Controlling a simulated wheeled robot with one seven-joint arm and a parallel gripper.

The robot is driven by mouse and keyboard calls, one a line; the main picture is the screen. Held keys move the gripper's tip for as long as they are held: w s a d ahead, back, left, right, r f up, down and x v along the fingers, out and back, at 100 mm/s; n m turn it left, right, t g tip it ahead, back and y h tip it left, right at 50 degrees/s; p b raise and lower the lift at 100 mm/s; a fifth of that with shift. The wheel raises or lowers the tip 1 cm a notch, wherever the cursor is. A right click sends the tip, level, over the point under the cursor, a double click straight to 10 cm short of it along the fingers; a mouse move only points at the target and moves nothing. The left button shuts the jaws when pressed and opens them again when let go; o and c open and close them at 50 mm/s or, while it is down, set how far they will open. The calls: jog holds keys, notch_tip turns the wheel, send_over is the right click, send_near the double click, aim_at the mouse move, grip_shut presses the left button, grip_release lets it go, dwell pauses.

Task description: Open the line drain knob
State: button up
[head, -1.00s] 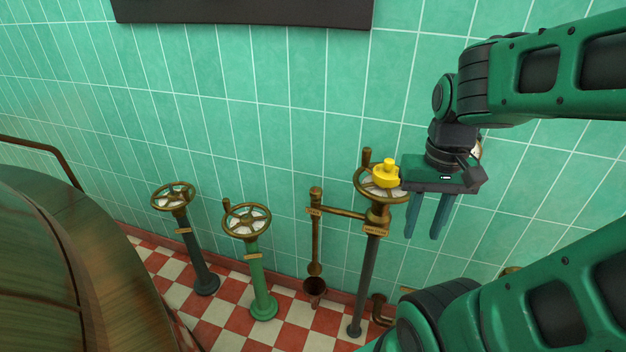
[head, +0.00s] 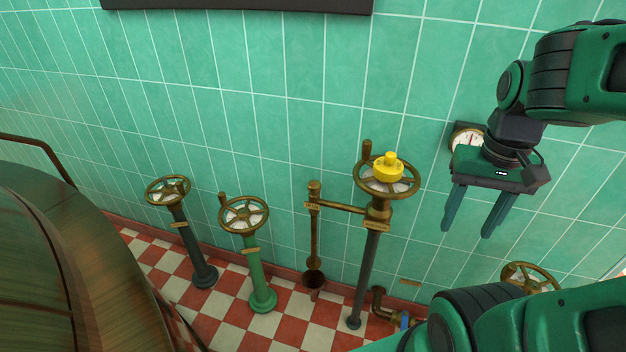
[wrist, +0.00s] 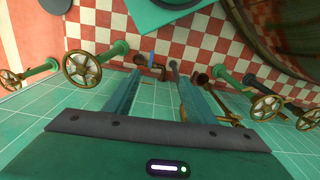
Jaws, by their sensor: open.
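No label reading line drain is legible, so I cannot tell for sure which part is the line drain knob. A small blue handle (head: 405,320) sits on a bent brass pipe (head: 381,304) low by the wall, partly cut off by my arm. The blue handle also shows in the wrist view (wrist: 152,57), beyond the fingertips. My gripper (head: 468,232) is open and empty, fingers pointing down, well above and to the right of the blue handle. In the wrist view, my gripper (wrist: 160,76) has nothing between its fingers.
A brass handwheel (head: 359,188) with a yellow piece (head: 388,168) on it stands left of my gripper. Green (head: 254,265) and dark (head: 191,243) valve posts stand farther left. Another handwheel (head: 517,270) is at lower right. A round gauge (head: 463,137) is on the tiled wall.

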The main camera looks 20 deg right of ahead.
jog(key=w+r, duration=0.2)
jog(key=w, duration=0.8)
jog(key=m, duration=0.4)
send_over(313, 183)
notch_tip(313, 183, down, 8)
jog(key=r, duration=0.1)
notch_tip(313, 183, down, 10)
jog(key=shift+d+f, duration=0.15)
jog(key=c, duration=1)
jog(key=shift+n, duration=0.3)
jog(key=shift+c, duration=0.2)
